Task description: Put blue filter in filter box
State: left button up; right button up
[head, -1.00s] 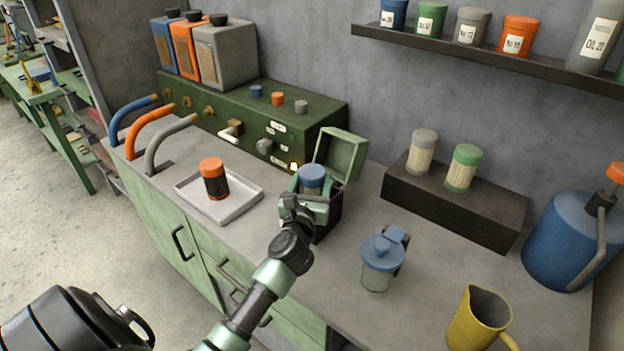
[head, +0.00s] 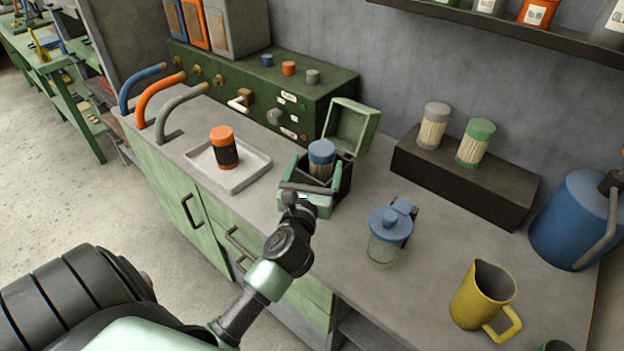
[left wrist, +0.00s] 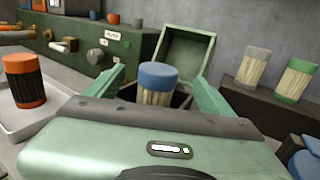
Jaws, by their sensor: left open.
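The blue filter (head: 321,157), with a blue cap and pale pleated body, stands upright in the filter box (head: 345,183). The box is dark, and its green lid (head: 351,128) is swung open at the back. My left gripper (head: 311,183) is at the front of the box. In the left wrist view, its fingers are spread on both sides of the blue filter (left wrist: 158,84), with gaps visible. The filter's lower end is hidden by the gripper and box. My right gripper is not in view.
An orange-capped filter (head: 224,148) stands on a white tray (head: 253,172) to the left. A lidded jar (head: 386,238) and yellow jug (head: 483,295) stand to the right. Grey (head: 433,126) and green (head: 475,143) filters stand on a dark block behind.

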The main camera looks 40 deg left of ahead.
pick_arm(q)
jog(key=v, duration=0.4)
jog(key=shift+s, duration=0.1)
dwell(0.8)
